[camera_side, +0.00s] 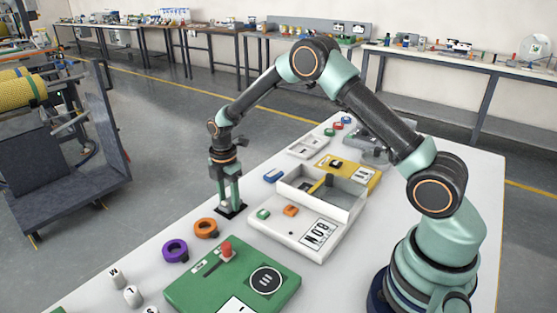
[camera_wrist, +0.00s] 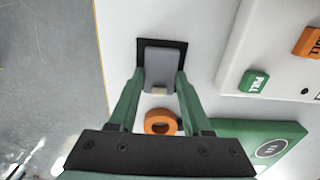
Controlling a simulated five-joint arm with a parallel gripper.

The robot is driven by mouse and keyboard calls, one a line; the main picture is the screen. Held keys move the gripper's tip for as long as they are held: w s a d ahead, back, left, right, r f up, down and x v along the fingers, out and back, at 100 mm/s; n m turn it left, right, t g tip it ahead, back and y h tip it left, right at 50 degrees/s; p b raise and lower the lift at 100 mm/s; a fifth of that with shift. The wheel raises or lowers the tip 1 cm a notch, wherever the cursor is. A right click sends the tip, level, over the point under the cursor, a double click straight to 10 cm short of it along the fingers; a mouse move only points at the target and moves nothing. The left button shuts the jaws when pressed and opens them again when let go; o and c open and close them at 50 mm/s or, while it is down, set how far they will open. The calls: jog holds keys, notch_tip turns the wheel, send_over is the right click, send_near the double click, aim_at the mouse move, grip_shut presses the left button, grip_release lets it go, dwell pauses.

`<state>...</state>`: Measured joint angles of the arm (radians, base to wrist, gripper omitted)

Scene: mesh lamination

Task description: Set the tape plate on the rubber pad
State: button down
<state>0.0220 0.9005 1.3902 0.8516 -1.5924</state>
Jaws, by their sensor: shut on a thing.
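The tape plate (camera_wrist: 161,62) is a small grey plate with a pale tan piece at its near end in the wrist view. My gripper (camera_wrist: 159,78) is shut on it, with one green finger on each side. The black square rubber pad (camera_wrist: 150,42) shows around the plate's far end and sides, and the plate covers much of it. In the side view my gripper (camera_side: 231,201) points down at the pad (camera_side: 238,209) near the table's left edge. The plate is low over the pad or touching it; I cannot tell which.
An orange ring (camera_side: 206,228) and a purple ring (camera_side: 175,250) lie near the pad. A green panel with a red knob (camera_side: 226,249) is in front. A white panel with green and orange buttons (camera_side: 291,211) and a grey open box (camera_side: 345,201) stand to the right.

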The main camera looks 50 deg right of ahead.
aim_at(229, 203)
jog(key=shift+f, duration=0.15)
jog(key=shift+c, duration=1.7)
grip_release()
jog(key=s+r+m+t, duration=0.1)
jog(key=s+r+m, duration=0.1)
jog(key=r, duration=0.8)
jog(key=s+r+m+t, duration=0.1)
jog(key=s+r+m, duration=0.1)
jog(key=r, duration=0.8)
jog(key=s+r+m+t, duration=0.1)
jog(key=s+r+m, duration=0.1)
jog(key=s+m, duration=0.5)
jog(key=s+a+r+m+t, duration=0.1)
jog(key=s+r+m+t, duration=0.1)
jog(key=s+m, duration=0.5)
jog(key=shift+s+t, duration=0.3)
jog(key=shift+s, duration=1.4)
